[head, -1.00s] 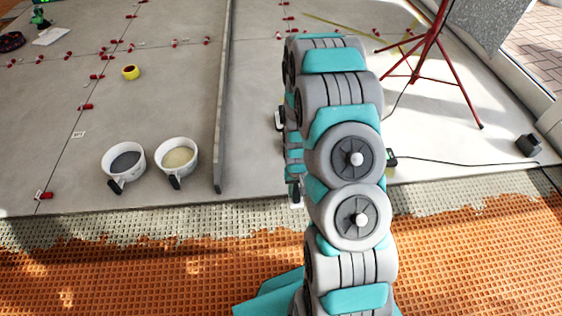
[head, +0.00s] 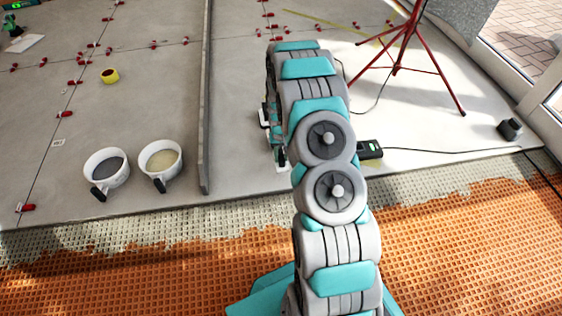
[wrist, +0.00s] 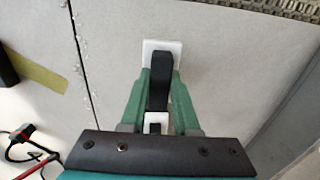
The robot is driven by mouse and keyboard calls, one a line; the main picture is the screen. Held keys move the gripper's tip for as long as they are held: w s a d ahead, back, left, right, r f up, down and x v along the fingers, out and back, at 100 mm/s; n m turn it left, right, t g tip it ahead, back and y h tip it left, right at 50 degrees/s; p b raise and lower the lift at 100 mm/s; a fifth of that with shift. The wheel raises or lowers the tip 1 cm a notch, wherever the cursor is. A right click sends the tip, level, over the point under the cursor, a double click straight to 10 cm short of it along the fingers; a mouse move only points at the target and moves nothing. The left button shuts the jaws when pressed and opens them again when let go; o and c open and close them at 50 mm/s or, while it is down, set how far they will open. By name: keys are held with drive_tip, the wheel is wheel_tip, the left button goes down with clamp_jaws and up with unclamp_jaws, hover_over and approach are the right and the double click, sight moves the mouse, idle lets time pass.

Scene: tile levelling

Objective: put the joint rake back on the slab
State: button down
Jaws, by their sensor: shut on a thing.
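My gripper (wrist: 160,78) has green fingers in the wrist view and is shut on the joint rake (wrist: 160,75), whose dark handle runs between them. A white square (wrist: 149,47) shows under the rake's far end. I cannot tell whether it is part of the rake or lies on the slab. The pale slab (wrist: 225,55) fills most of the wrist view. In the head view my gripper (head: 280,155) is low over the slab (head: 240,130), near its front edge, largely hidden by my arm. Whether the rake touches the slab is unclear.
A black device (head: 369,149) with a cord lies right of my arm. A red tripod (head: 405,50) stands behind. Orange matting (head: 440,235) lies in front of the slab.

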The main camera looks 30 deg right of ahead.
sight(281, 161)
drive_tip(key=shift+w+d+f, duration=0.1)
drive_tip(key=shift+w+f, duration=0.05)
drive_tip(key=shift+w, duration=0.1)
drive_tip(key=shift+f, duration=1.65)
drive_tip(key=shift+f, duration=0.15)
drive_tip(key=c, duration=0.7)
unclamp_jaws()
drive_tip(key=shift+o, duration=0.2)
